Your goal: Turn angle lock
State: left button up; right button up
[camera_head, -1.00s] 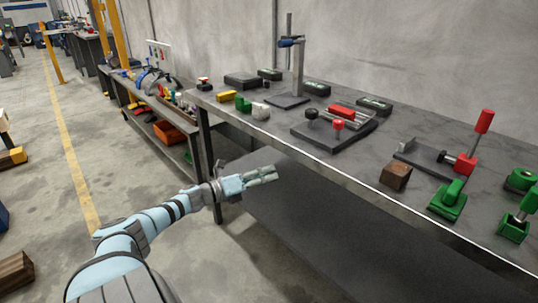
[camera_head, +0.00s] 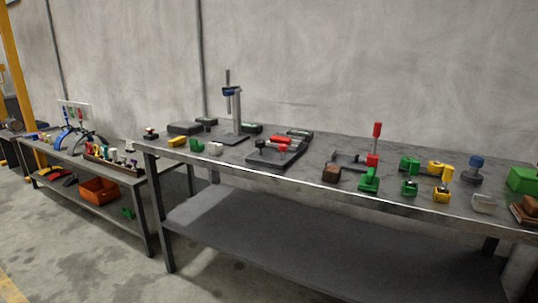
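No part is clearly marked as the angle lock, and I cannot tell which one it is. On the left bench stands a device with blue and grey arches (camera_head: 70,138). On the main bench, a metal post stand with a blue clamp (camera_head: 234,108) stands upright. A dark base plate with red and black knobs (camera_head: 276,152) lies right of it. Further right is a dark fixture with an upright red handle (camera_head: 375,144). Neither of my grippers is in view.
The main bench (camera_head: 330,145) also bears green blocks (camera_head: 369,180), a brown block (camera_head: 331,173), yellow parts (camera_head: 440,169) and a blue-topped part (camera_head: 475,170). An orange bin (camera_head: 100,190) sits on the left bench's lower shelf. The main lower shelf (camera_head: 290,225) looks empty. A wall stands behind.

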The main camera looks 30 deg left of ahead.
aim_at(282, 147)
jog(key=z, duration=0.3)
jog(key=i, duration=1.8)
jog(key=u, duration=0.9)
